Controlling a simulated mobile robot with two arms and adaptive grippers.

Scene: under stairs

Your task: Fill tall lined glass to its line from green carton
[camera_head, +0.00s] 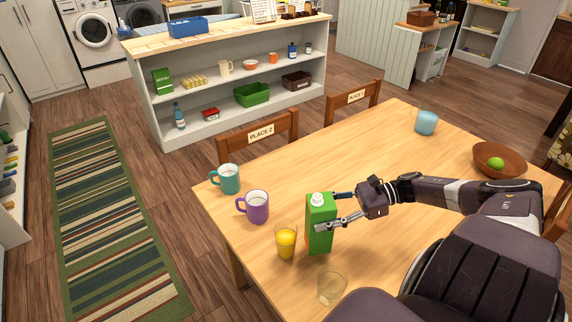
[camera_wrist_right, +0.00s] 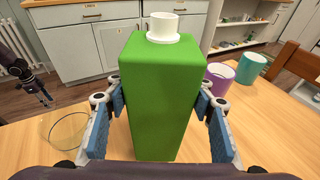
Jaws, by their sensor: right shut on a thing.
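The green carton (camera_head: 318,226) with a white cap stands upright at the table's near left part. My right gripper (camera_head: 332,211) is shut around its sides; the carton also fills the middle of the right wrist view (camera_wrist_right: 160,100). I cannot tell whether its base touches the table. A glass with orange-yellow juice (camera_head: 286,242) stands just left of the carton, hidden in the wrist view. An empty clear glass (camera_head: 331,287) stands nearer me, also in the wrist view (camera_wrist_right: 68,130). No fill line is clear on either. My left gripper (camera_wrist_right: 43,95) seems to show small at the wrist view's left.
A purple mug (camera_head: 256,206) and a teal mug (camera_head: 228,179) stand at the table's left edge. A light blue cup (camera_head: 427,122) and a brown bowl (camera_head: 499,160) with a green fruit are farther right. The table's (camera_head: 360,160) middle is clear. Two chairs stand behind it.

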